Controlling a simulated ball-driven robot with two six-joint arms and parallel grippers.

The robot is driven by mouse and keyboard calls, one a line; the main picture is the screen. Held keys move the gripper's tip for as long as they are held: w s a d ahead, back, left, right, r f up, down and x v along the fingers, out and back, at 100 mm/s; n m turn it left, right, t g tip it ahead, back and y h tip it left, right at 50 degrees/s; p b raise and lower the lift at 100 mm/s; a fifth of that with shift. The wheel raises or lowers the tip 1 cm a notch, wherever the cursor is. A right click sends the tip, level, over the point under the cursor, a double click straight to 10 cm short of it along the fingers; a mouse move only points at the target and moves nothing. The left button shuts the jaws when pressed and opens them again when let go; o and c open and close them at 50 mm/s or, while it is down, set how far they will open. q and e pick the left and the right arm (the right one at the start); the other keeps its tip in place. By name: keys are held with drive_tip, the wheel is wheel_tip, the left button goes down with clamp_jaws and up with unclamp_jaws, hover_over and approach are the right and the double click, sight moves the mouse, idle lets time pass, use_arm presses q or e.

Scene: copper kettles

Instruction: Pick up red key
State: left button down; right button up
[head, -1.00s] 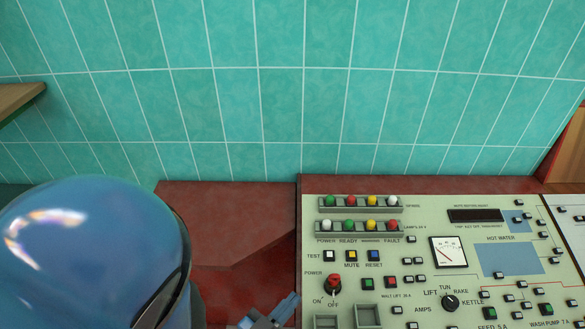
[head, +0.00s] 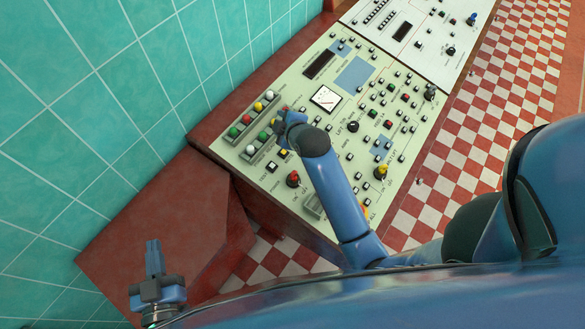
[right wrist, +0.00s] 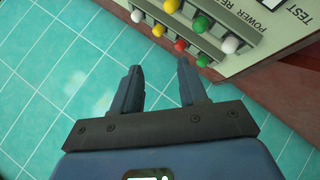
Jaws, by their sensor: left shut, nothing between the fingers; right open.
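A red key-like knob (head: 293,179) stands on a dark base by the POWER marking at the near left part of the cream control panel (head: 330,65). It does not show in the right wrist view. My right gripper (head: 287,120) is over the panel near the lamp rows, apart from the red knob and farther back. In the right wrist view my right gripper (right wrist: 159,67) is open and empty, with lamps beyond its fingertips. My left gripper (head: 153,245) is shut and empty, well left of the panel, over the red-brown surface.
Two rows of coloured lamps (right wrist: 190,33) lie close to my right fingertips. Small push buttons and a yellow knob (head: 380,172) stand on the panel. A white panel (head: 410,30) adjoins it. A teal tiled wall (head: 80,110) rises behind. The checkered floor (head: 470,130) lies in front.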

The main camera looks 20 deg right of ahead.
drive_tip(key=s+f+n+g+p, duration=0.1)
drive_tip(key=s+f+n+g, duration=0.15)
drive_tip(key=n+g, duration=0.35)
drive_tip(key=n+g+h, duration=0.2)
drive_tip(key=n+g, duration=0.2)
drive_tip(key=n, duration=0.2)
hover_over(293, 172)
drive_tip(key=shift+g, duration=0.3)
drive_tip(key=f, duration=0.2)
drive_tip(key=f+b, duration=0.1)
drive_tip(key=s+f, duration=0.1)
drive_tip(key=f, duration=0.1)
drive_tip(key=shift+f+b, duration=0.3)
drive_tip(key=shift+f, duration=0.4)
drive_tip(key=shift+w+f+p, duration=0.1)
drive_tip(key=shift+f+p, duration=0.3)
use_arm(q)
drive_tip(key=shift+d+r+p, duration=0.1)
drive_tip(key=shift+r+p, duration=0.55)
drive_tip(key=shift+r, duration=0.45)
use_arm(e)
drive_tip(key=shift+w+f, duration=0.15)
drive_tip(key=shift+f, duration=1)
drive_tip(key=shift+w+f, duration=0.1)
drive_tip(key=shift+f, duration=1)
clamp_jaws()
